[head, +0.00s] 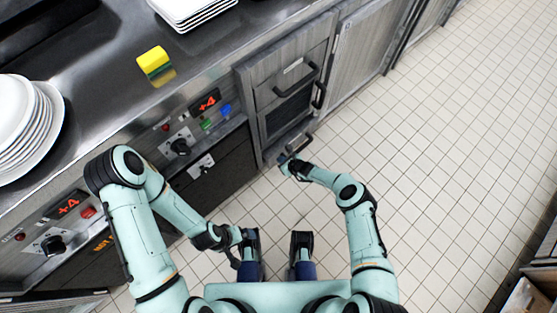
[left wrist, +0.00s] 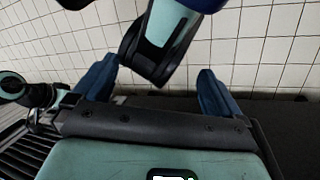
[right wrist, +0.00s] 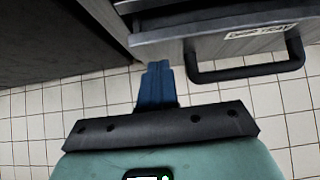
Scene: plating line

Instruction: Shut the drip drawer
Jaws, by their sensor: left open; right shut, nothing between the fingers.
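The drip drawer (head: 282,146) is the lowest drawer of the grey cabinet. It stands out a little from the cabinet. In the right wrist view its front (right wrist: 205,46) carries a "DRIP TRAY" label and a black bar handle (right wrist: 245,72). My right gripper (head: 285,161) is shut and empty, near the left end of the drawer front. In the right wrist view its blue fingertips (right wrist: 157,66) lie left of the handle; I cannot tell whether they touch the front. My left gripper (left wrist: 156,85) is open and empty, low over the floor near my feet.
A yellow and green sponge (head: 155,61) and stacked plates (head: 28,125) are on the steel counter (head: 105,75).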

